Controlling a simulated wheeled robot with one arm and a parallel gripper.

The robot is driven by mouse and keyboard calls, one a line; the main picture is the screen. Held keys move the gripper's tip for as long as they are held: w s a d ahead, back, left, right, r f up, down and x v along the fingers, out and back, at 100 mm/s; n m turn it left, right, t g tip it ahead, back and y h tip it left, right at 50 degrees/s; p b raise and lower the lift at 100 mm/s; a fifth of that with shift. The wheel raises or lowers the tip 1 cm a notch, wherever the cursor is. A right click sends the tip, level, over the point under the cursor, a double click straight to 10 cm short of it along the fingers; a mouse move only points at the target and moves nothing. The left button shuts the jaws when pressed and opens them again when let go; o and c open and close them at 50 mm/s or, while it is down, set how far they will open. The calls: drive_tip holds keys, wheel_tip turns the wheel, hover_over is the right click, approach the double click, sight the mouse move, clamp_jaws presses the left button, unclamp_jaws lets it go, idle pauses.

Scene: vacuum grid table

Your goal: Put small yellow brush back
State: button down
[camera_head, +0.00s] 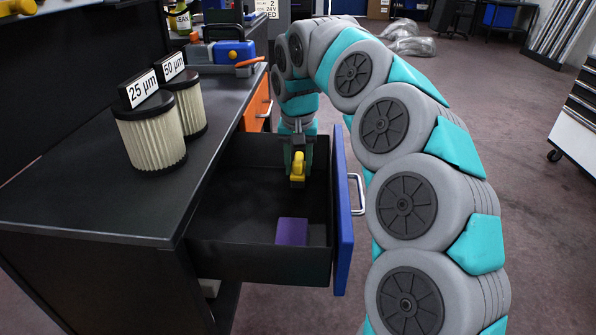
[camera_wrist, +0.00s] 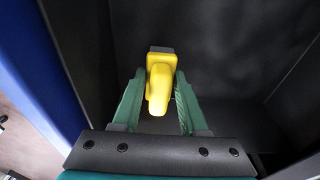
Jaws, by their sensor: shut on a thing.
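The small yellow brush (camera_head: 298,166) is in my gripper (camera_head: 298,158), over the far part of the open drawer (camera_head: 262,262). In the wrist view the yellow brush (camera_wrist: 160,82) sits between the two green fingers of my gripper (camera_wrist: 158,100), which is shut on it. A grey end of the brush shows beyond the yellow part. The dark drawer floor lies beneath it. I cannot tell whether the brush touches the floor.
A purple block (camera_head: 292,231) lies in the near part of the drawer. The drawer's blue front (camera_head: 343,215) stands to the right of my gripper. Two filters (camera_head: 150,135) labelled 25 µm and 50 µm stand on the black worktop (camera_head: 90,205).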

drive_tip(key=shift+f, duration=1)
drive_tip(key=shift+f, duration=0.15)
drive_tip(key=shift+c, duration=2.2)
unclamp_jaws()
drive_tip(key=r, duration=0.4)
drive_tip(key=s+r, duration=0.1)
drive_tip(key=r, duration=0.7)
drive_tip(key=shift+s+r, duration=0.15)
drive_tip(key=shift+s, duration=0.15)
